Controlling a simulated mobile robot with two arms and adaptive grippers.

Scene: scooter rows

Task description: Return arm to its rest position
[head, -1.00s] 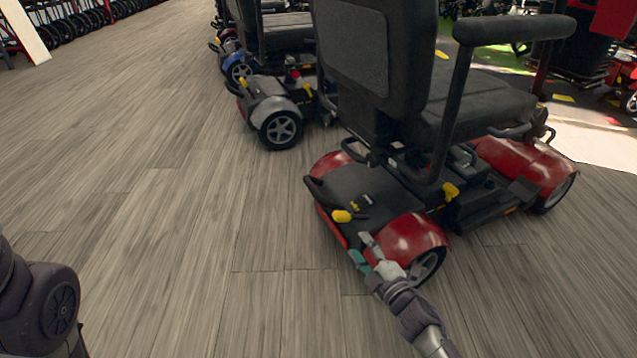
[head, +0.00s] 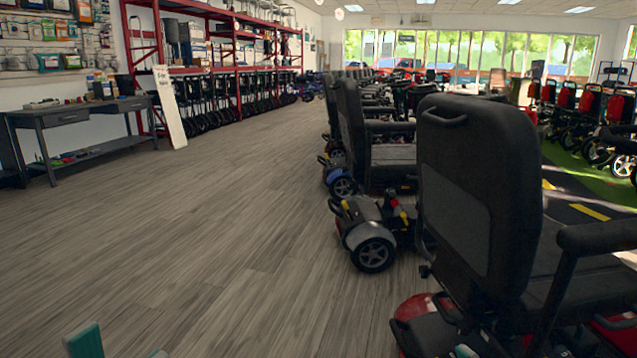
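The teal fingertips of a gripper, by its place my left gripper (head: 121,347), poke up at the bottom left edge of the head view. The two tips stand apart with floor showing between them, so it looks open and empty. The rest of that arm is below the picture. My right gripper is not in view. The nearest scooter, with a black seat (head: 478,200) and red rear body (head: 418,308), stands at the lower right. Its lower part is cut off by the picture edge.
A row of scooters, including a grey one (head: 372,235), runs back beyond the nearest seat. A dark workbench (head: 85,112) and red shelving (head: 200,70) line the left side. A white board (head: 169,108) leans there. The wood floor (head: 200,220) between is clear.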

